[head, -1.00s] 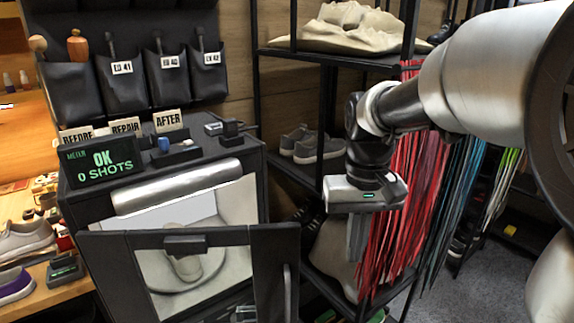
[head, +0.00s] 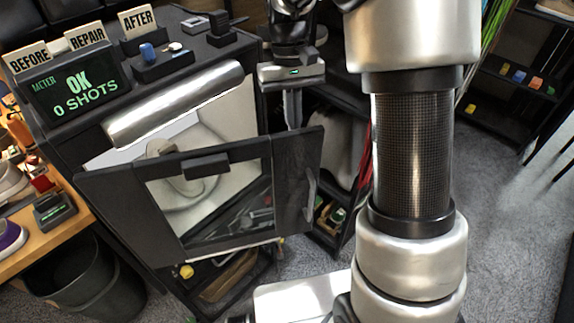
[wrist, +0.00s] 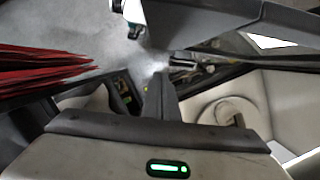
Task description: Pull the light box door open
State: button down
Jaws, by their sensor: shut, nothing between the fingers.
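The light box (head: 75,150) is a dark cabinet with a pale interior and a silver bar across its top front. Its dark-framed, windowed door (head: 225,242) stands ajar, with a gap above it showing the interior. A vertical handle (head: 311,195) is on the door's outer right side. My gripper (head: 293,122) is shut and empty, pointing down at the door's upper right edge. Its tips seem to be on the inner side, partly hidden by the door; contact is unclear. In the wrist view, my gripper (wrist: 160,95) points between the dark door panel (wrist: 215,18) and the pale interior (wrist: 260,95).
A meter (head: 78,88) reading "OK 0 SHOTS" and signs stand on the box. A black bin (head: 85,285) is at lower left. A dark shelf rack is behind my gripper, with red laces (wrist: 40,70) hanging nearby. Grey carpet (head: 510,240) is open at right.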

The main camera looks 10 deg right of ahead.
aim_at(302, 177)
jog(key=s+f, duration=0.2)
jog(key=f, duration=0.1)
jog(key=s+f, duration=0.2)
jog(key=f, duration=0.1)
jog(key=s+f, duration=0.2)
jog(key=f, duration=0.1)
jog(key=shift+s+d+f+b, duration=0.25)
jog(key=shift+d+f+b, duration=0.05)
jog(key=shift+d+b, duration=0.05)
jog(key=shift+s, duration=0.1)
